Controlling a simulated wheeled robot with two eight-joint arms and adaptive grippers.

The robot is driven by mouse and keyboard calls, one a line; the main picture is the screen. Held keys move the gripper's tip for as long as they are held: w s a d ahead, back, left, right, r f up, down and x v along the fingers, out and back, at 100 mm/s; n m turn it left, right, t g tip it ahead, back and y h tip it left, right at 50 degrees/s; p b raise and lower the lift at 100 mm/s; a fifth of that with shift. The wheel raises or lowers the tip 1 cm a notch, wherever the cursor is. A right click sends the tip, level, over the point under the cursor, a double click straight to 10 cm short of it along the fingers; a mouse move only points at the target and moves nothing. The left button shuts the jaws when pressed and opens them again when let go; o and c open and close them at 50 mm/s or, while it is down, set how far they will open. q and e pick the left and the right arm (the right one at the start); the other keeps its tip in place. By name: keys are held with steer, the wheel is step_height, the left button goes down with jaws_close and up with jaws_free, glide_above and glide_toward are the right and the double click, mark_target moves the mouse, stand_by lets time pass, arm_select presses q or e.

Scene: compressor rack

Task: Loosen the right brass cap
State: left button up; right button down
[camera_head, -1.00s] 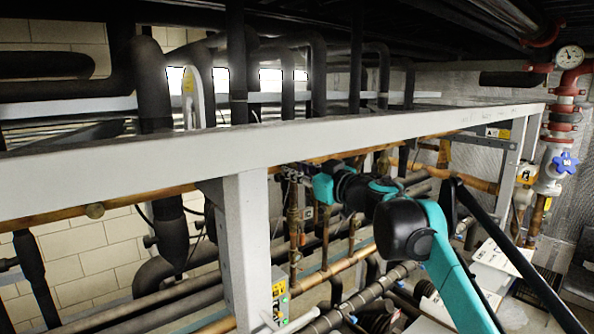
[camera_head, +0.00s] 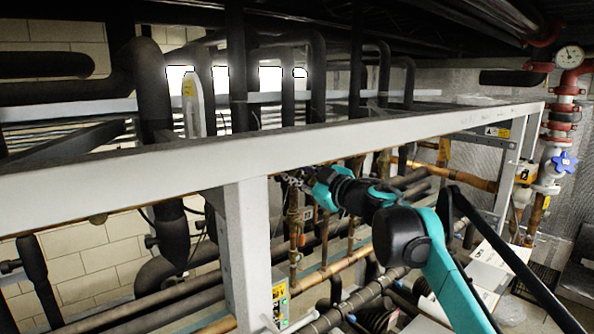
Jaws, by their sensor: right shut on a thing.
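My right arm, teal and black, comes in from the lower right and reaches under the grey rack beam. My right gripper (camera_head: 291,180) is at its far end, close to the brass and copper piping behind the beam. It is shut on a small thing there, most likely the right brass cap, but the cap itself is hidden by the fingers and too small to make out. A vertical copper pipe (camera_head: 294,235) runs just below the gripper. My left gripper is not in view.
The grey beam (camera_head: 120,180) and its post (camera_head: 248,245) stand close to the gripper. Thick black pipes (camera_head: 168,240) fill the space behind. A red valve line with a blue handwheel (camera_head: 564,162) and a gauge (camera_head: 569,56) is at the far right.

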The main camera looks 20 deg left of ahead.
steer(key=shift+n, duration=1)
steer(key=c, duration=1.3)
jaws_free()
steer(key=v, duration=1.2)
